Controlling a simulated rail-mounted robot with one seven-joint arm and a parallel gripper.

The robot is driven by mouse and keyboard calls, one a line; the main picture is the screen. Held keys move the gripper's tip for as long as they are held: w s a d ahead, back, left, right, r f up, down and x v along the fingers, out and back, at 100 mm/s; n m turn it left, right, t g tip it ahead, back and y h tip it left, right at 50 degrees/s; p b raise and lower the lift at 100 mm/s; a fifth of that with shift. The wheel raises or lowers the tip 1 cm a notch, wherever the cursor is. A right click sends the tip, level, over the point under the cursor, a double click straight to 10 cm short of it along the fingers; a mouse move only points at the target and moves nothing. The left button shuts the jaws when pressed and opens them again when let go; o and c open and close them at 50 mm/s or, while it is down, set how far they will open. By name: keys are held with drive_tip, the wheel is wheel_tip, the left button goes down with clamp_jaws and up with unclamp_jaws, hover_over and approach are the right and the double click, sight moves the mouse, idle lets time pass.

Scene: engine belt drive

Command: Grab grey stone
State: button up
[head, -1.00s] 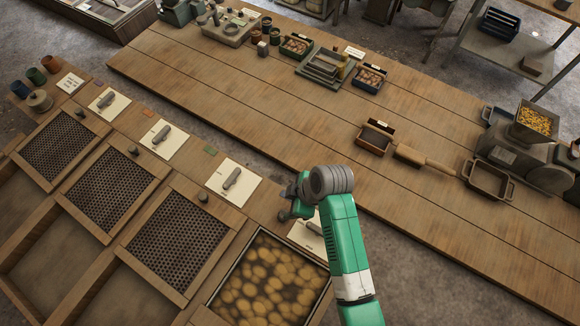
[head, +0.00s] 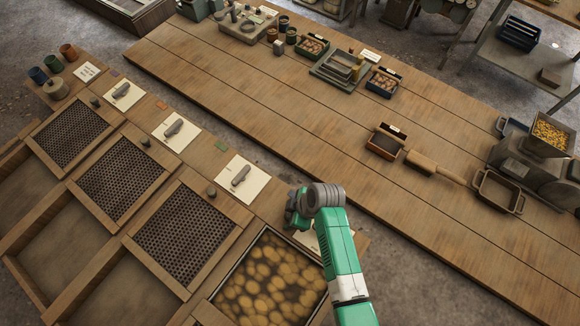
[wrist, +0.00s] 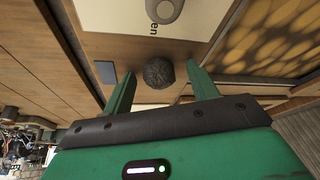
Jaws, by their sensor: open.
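A dark grey, rough, rounded stone (wrist: 159,73) lies on the wooden bench in the wrist view, beside a pale card (wrist: 140,35). My gripper (wrist: 161,78) is open, with one green finger on each side of the stone in the picture. I cannot tell how far the fingertips are from it. In the head view my gripper (head: 296,212) is low over the bench by the rightmost card, and this stone is hidden there. Other small grey stones lie near the left (head: 95,103), middle (head: 145,142) and right (head: 211,191) mesh trays.
A blue chip (wrist: 105,72) lies left of the stone. A tray of yellowish round pieces (head: 265,285) is just below my arm in the head view. Cards with grey tools, such as one tool (head: 240,175), line the bench. The long table (head: 300,110) beyond has a clear middle.

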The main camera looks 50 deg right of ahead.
drive_tip(key=c, duration=1.1)
